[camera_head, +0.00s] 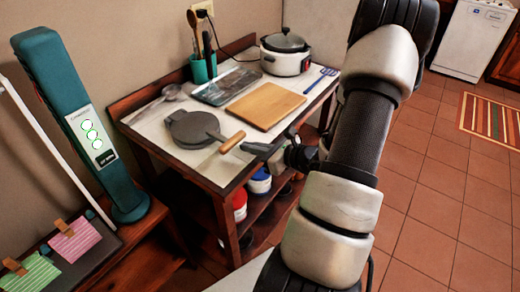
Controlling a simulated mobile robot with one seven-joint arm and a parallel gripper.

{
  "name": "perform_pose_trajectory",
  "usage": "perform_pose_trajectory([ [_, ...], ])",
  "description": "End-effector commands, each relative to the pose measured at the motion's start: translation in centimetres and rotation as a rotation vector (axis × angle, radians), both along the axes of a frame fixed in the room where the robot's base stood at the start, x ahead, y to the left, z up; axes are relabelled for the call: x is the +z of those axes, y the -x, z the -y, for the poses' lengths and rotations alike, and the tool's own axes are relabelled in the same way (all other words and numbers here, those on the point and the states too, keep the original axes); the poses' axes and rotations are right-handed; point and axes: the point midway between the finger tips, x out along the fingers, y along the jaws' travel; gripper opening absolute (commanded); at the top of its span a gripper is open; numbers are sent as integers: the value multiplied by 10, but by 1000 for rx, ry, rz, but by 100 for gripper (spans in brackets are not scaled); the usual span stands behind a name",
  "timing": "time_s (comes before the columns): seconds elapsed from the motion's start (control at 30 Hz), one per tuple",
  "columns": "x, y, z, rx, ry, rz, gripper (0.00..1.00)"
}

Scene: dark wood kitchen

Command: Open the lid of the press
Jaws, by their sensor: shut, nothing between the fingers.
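The press (194,129) is a dark grey, round, flat appliance on the white top of the small table. Its lid looks closed. Its wooden handle (232,142) sticks out to the right, toward the table's front edge. My gripper (250,148) is just right of the handle's end, at about the table's edge. It is shut and empty. I cannot tell whether its fingertips touch the handle.
A wooden cutting board (266,106) lies behind the press, with a dark tray (222,88) beyond it. A rice cooker (286,56) and a teal utensil cup (203,69) stand at the back. Jars sit on the shelf below. Tiled floor (435,180) is open at right.

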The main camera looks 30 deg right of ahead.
Motion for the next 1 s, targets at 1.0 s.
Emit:
perform_pose_trajectory([
  [1.0,86,-17,-8,6,89,-215,0],
])
